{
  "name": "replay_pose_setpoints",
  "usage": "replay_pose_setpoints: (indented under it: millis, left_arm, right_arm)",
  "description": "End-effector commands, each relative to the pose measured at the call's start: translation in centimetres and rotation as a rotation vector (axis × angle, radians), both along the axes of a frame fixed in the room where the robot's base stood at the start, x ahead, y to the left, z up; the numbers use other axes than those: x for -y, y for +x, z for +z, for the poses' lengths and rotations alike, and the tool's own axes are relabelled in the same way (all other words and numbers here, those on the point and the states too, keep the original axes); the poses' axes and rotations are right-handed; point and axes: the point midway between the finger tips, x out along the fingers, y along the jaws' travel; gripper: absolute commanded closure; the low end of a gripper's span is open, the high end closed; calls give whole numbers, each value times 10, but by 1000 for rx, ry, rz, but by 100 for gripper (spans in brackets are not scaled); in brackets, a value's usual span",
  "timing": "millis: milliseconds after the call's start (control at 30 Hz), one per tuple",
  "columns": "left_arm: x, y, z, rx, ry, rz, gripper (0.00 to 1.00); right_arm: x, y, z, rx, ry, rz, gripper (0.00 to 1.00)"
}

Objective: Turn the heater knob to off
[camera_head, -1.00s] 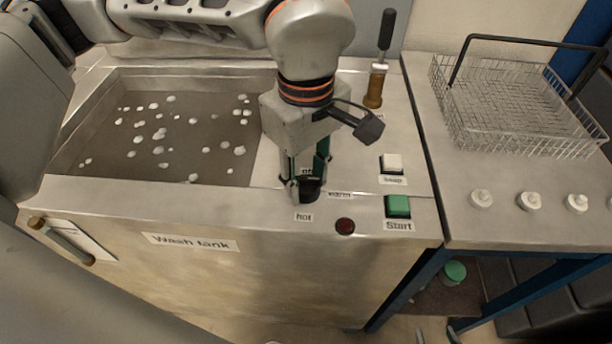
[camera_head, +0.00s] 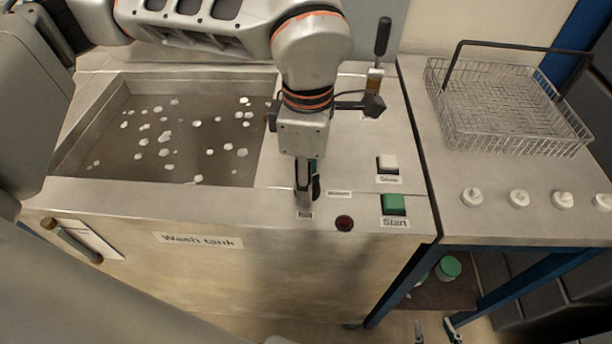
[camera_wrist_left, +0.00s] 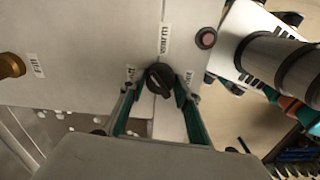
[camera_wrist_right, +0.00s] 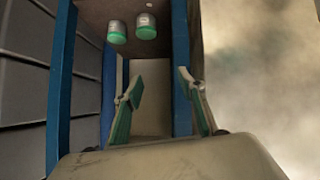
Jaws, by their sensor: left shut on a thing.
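The heater knob (camera_head: 316,187) is a small black dial on the wash tank's front ledge. It also shows in the left wrist view (camera_wrist_left: 159,79), ringed by "off", "warm" and "hot" labels (camera_wrist_left: 165,38). My left gripper (camera_head: 308,195) reaches down over it, fingers shut on the knob, one on each side in the left wrist view (camera_wrist_left: 158,90). I cannot tell exactly where the knob points. My right gripper (camera_head: 434,331) is low at the bottom right, open and empty; its spread fingers show in the right wrist view (camera_wrist_right: 160,88).
A red lamp (camera_head: 344,223), green Start button (camera_head: 394,205) and white button (camera_head: 388,164) are right of the knob. An upright dark-handled lever (camera_head: 383,40) stands behind. The tank (camera_head: 95,125) holds murky water. A wire basket (camera_head: 510,110) stands on the right bench.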

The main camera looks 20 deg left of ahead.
Motion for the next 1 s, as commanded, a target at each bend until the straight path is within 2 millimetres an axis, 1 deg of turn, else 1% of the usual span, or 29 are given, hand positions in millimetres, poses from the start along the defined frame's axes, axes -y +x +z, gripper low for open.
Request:
replay_pose_setpoints:
  millis: [300,600,800,1000]
  left_arm:
    - [0,0,1,0,0,301,90]
    - [0,0,0,0,1,578,90]
    - [0,0,0,-1,1,729,90]
    - [0,0,0,-1,0,835,90]
  right_arm:
    - [-3,2,10,8,10,1,60]
    - [-4,0,11,4,13,2,60]
    - [-4,-3,9,-5,13,1,60]
    - [-4,-4,9,-6,14,1,60]
